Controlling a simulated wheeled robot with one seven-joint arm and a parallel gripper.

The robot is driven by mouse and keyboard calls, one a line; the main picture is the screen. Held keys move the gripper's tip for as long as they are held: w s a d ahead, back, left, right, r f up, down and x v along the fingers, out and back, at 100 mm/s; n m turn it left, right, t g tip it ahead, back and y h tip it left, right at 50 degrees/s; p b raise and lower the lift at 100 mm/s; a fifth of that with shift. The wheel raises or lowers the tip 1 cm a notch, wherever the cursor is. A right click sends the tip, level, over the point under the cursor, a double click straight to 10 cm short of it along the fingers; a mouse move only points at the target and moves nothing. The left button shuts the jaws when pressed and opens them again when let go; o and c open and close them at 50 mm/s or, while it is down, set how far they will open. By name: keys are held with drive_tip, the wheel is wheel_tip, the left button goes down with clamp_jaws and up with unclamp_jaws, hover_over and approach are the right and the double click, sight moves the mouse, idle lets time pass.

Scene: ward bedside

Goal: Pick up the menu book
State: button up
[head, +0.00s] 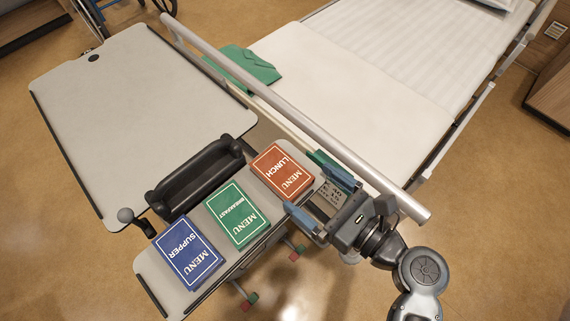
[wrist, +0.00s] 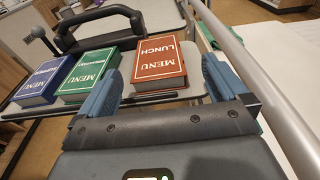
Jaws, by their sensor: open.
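Three menu books lie flat in a row on a narrow grey shelf. The red LUNCH menu (head: 282,172) is on the right, the green BREAKFAST menu (head: 237,214) in the middle, and the blue SUPPER menu (head: 184,254) on the left. All three also show in the wrist view: red (wrist: 160,62), green (wrist: 90,73) and blue (wrist: 43,82). My gripper (head: 303,183) is open and empty at the right edge of the red menu. In the wrist view the red menu appears ahead, between the blue fingers. I cannot tell whether they touch it.
A bed rail (head: 300,115) runs close to my gripper's right, with the white bed (head: 350,85) beyond. A green folded cloth (head: 243,68) lies at the bed edge.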

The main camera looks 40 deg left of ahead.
sight(288, 176)
drive_tip(key=a, duration=0.2)
drive_tip(key=a+f, duration=0.1)
drive_tip(key=a, duration=0.1)
drive_tip(key=a+f, duration=0.1)
drive_tip(key=a, duration=0.2)
drive_tip(key=shift+c, duration=0.3)
drive_tip(key=c, duration=1)
drive_tip(key=shift+r, duration=0.15)
wheel_tip(288, 176, up, 4)
drive_tip(key=shift+r+p, duration=0.1)
drive_tip(key=shift+p, duration=0.4)
drive_tip(key=s+d+r, duration=0.1)
drive_tip(key=s+r, duration=0.1)
drive_tip(key=s, duration=0.1)
drive_tip(key=s+d+r, duration=0.1)
drive_tip(key=s+r, duration=0.1)
drive_tip(key=s, duration=0.2)
drive_tip(key=s+d+r+p, duration=0.1)
drive_tip(key=s+r, duration=0.1)
drive_tip(key=s, duration=0.2)
drive_tip(key=shift+s+r, duration=0.15)
drive_tip(key=shift+r, duration=0.1)
